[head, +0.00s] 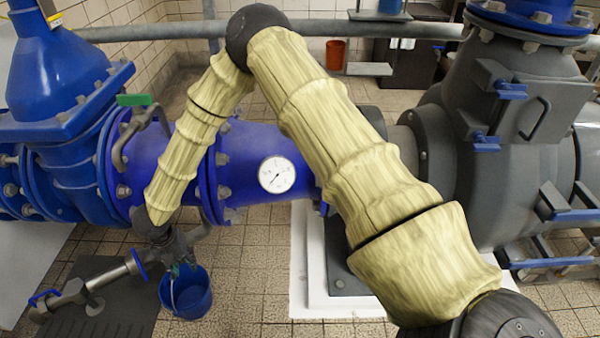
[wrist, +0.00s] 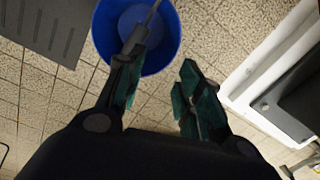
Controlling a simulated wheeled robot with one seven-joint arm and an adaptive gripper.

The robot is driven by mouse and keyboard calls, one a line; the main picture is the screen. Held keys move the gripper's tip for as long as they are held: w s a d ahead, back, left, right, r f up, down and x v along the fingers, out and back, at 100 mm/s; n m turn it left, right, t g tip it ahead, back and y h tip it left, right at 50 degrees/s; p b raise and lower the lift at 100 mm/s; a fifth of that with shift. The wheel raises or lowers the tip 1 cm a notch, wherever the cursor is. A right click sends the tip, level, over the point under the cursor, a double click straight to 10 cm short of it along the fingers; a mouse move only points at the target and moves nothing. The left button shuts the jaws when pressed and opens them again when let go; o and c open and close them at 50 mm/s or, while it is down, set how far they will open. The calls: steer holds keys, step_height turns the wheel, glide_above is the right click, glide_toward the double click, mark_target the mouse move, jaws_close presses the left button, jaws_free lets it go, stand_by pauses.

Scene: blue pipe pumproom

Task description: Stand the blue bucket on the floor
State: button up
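The blue bucket (head: 192,300) is below my gripper (head: 180,268) in the head view, beside a dark mat. It looks upright and seems to rest on the tiled floor, though its base contact is not clear. In the wrist view the bucket (wrist: 172,45) is at the top, its open mouth facing the camera. Its thin handle with a grey grip runs across the mouth towards the left finger. My gripper (wrist: 160,88) has its two green-tipped fingers apart, with floor showing between them. Whether the left finger touches the handle, I cannot tell.
A dark ribbed mat (head: 110,310) lies left of the bucket under a grey drain pipe (head: 95,285). A large blue pipe (head: 250,150) with a gauge runs behind my arm. A white plinth (head: 305,270) stands to the right. Tiled floor is free between bucket and plinth.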

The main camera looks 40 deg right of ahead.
steer(key=s+d+f+n+t+h, duration=0.1)
steer(key=s+d+f+n, duration=0.4)
steer(key=s+d+n, duration=0.45)
steer(key=s+d+f+n+t, duration=0.1)
steer(key=s+d+f+n, duration=0.5)
steer(key=n, duration=0.6)
steer(key=s+d+n+g+y, duration=0.1)
steer(key=s+d+n, duration=0.1)
steer(key=s+n, duration=0.7)
steer(key=s+d+r+n+g+y, duration=0.1)
steer(key=s+d+n, duration=0.1)
steer(key=s+n, duration=0.6)
steer(key=s, duration=0.4)
steer(key=shift+n, duration=0.35)
steer(key=shift+d+r, duration=0.1)
steer(key=shift+r, duration=0.1)
step_height(320, 180, up, 38)
steer(key=p, duration=3.8)
steer(key=shift+r+p, duration=0.15)
steer(key=shift+p, duration=0.2)
